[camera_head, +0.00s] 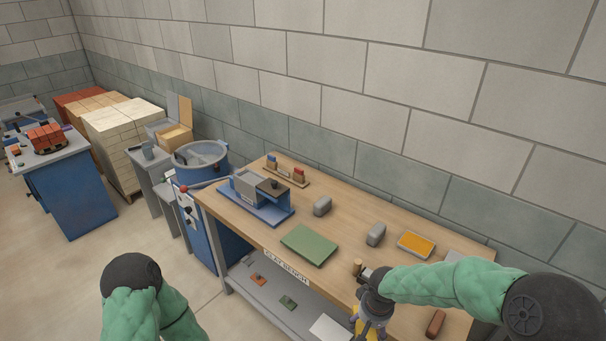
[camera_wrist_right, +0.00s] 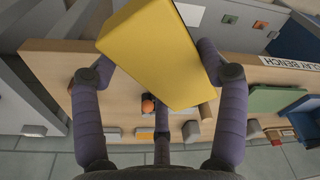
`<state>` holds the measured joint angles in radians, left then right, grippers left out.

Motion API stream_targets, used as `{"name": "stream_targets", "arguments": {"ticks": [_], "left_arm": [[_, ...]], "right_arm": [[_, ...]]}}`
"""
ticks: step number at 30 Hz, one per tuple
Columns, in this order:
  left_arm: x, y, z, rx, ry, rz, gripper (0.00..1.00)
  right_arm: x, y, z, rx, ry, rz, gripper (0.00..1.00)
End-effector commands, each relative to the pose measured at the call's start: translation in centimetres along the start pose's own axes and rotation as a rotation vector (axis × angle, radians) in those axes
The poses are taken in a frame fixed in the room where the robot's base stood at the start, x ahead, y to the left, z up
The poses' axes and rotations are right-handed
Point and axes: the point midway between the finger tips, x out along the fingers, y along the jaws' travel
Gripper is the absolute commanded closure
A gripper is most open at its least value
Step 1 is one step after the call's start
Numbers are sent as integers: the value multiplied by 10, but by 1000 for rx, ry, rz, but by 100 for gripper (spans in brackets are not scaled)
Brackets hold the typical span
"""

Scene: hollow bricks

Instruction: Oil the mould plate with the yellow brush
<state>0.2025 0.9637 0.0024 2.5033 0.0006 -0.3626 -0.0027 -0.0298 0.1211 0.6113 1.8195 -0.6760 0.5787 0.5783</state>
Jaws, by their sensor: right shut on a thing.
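My right gripper (camera_head: 368,318) is at the front edge of the bench and shut on a yellow block-shaped thing (camera_wrist_right: 150,50), which looks like the yellow brush. It also shows in the head view (camera_head: 373,331), partly hidden by the gripper. No bristles can be made out. A blue-based device (camera_head: 266,216) with a grey box and a dark, knobbed plate (camera_head: 273,188) stands at the bench's left part. A flat green slab (camera_head: 309,244) lies in front of it. I cannot tell which is the mould plate. The right gripper is apart from both. My left gripper is out of view.
The wooden bench (camera_head: 345,258) also holds two grey blocks (camera_head: 322,206), an orange-topped tray (camera_head: 416,245), a red-brown block (camera_head: 436,323) and a small rack (camera_head: 287,172). A lower shelf (camera_head: 262,290) holds small items. A block wall stands behind.

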Motion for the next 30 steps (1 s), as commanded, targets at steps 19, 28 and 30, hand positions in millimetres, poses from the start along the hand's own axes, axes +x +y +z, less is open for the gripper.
{"name": "stream_targets", "arguments": {"ticks": [19, 28, 30], "left_arm": [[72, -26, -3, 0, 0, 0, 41], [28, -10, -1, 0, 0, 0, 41], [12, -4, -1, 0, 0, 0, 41]], "right_arm": [[76, 0, 9, 1, 1, 0, 52], [30, 4, 0, 13, 1, 1, 52], [14, 6, -4, 21, 2, 1, 52]]}}
